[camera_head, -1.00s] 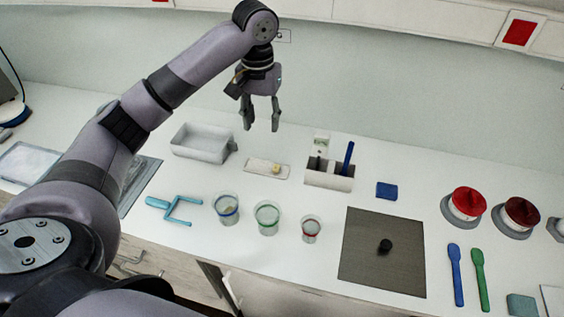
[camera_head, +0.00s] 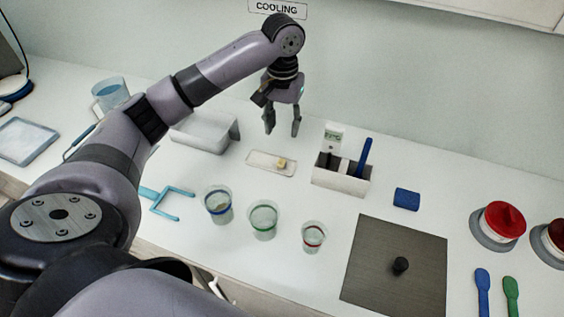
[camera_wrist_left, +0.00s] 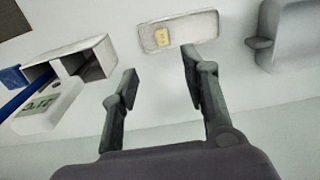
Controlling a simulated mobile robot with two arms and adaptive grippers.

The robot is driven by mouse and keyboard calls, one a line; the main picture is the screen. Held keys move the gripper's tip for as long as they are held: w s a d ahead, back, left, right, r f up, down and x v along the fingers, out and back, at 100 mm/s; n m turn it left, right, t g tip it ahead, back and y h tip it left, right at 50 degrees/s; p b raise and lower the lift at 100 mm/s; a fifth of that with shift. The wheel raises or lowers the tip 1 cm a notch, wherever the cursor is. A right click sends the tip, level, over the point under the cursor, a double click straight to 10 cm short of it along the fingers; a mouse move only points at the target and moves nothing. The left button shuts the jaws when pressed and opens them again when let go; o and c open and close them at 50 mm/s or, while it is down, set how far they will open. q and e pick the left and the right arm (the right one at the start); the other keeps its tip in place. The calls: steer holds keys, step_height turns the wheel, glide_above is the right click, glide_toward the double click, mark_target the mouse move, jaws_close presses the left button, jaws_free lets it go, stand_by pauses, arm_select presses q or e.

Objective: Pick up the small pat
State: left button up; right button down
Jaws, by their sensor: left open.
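The small pat (camera_head: 282,162) is a pale yellow block near the right end of a shallow white dish (camera_head: 262,157). In the left wrist view the pat (camera_wrist_left: 162,36) sits near one end of the dish (camera_wrist_left: 195,27), beyond the fingertips. My left gripper (camera_head: 282,131) hangs fingers down above the counter, behind and above the dish, apart from the pat. In the left wrist view its two fingers (camera_wrist_left: 160,68) are spread with nothing between them. My right gripper is out of view.
A white bin (camera_head: 203,132) stands left of the dish. A holder (camera_head: 340,181) with a thermometer and blue tool stands right. Several cups, including a green-banded one (camera_head: 263,220), a blue fork-shaped tool (camera_head: 168,200) and a dark mat (camera_head: 395,265) lie nearer.

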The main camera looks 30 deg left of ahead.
arm_select(q)
steer(key=p, duration=0.1)
glide_above(281, 166)
steer(key=f, duration=0.7)
steer(key=shift+w+d+f, duration=0.1)
steer(key=shift+w+f, duration=0.05)
steer(key=shift+w, duration=0.1)
steer(key=shift+s+f+p, duration=0.1)
steer(key=shift+f+p, duration=0.25)
steer(key=shift+f, duration=0.1)
step_height(281, 166, down, 4)
steer(key=shift+s+r+p, duration=0.1)
steer(key=shift+r+p, duration=0.05)
steer(key=shift+p, duration=0.45)
steer(key=shift+a+f, duration=0.2)
steer(key=shift+f, duration=0.25)
steer(key=c, duration=0.8)
